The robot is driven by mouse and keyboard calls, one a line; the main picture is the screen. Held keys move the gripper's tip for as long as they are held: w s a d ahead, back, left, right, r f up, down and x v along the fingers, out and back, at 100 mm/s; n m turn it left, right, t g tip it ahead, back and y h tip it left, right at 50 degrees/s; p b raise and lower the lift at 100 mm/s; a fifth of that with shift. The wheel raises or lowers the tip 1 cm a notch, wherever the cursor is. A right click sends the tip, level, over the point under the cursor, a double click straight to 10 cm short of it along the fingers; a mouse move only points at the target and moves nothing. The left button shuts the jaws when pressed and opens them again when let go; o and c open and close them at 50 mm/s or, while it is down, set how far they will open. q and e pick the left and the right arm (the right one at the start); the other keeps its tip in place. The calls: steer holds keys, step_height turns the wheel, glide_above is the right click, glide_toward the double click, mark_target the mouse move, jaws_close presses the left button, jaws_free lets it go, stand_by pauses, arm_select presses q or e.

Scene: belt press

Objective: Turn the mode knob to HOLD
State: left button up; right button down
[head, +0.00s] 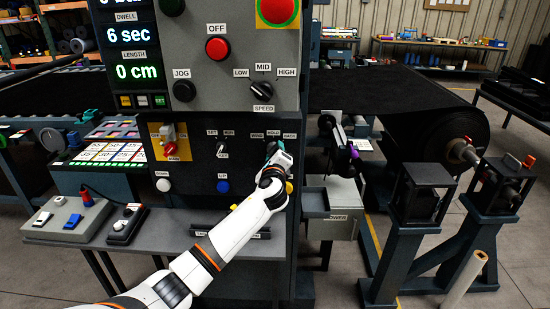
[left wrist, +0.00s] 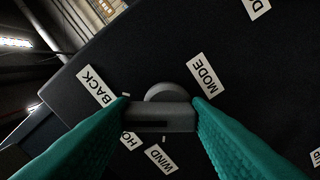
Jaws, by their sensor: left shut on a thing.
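The mode knob (left wrist: 168,93) is a grey round knob with a raised bar across it, on a dark panel. My left gripper (head: 272,150) has its teal fingers closed on the two ends of that bar, as the left wrist view (left wrist: 160,112) shows. The labels BACK (left wrist: 97,86), WIND (left wrist: 160,158) and MODE (left wrist: 205,75) lie around the knob. The HOLD label (left wrist: 131,140) is partly covered by the left finger. In the head view the gripper hides the knob under the WIND, HOLD and BACK labels. Which label the knob points at is not clear. My right gripper is out of view.
A red lever switch (head: 170,148), a SET/RUN switch (head: 221,148) and a blue button (head: 223,186) are on the same panel. The speed knob (head: 262,91) and red OFF button (head: 217,48) are above. A shelf (head: 190,235) juts out below.

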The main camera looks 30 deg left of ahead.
arm_select(q)
steer(key=shift+s+a+n+b, duration=0.1)
steer(key=shift+n+b, duration=1.65)
steer(key=shift+n, duration=1.75)
steer(key=shift+r, duration=0.1)
steer(key=o, duration=1)
steer(key=shift+s, duration=0.1)
steer(key=b+v, duration=0.2)
steer(key=v, duration=1)
steer(key=shift+a, duration=0.1)
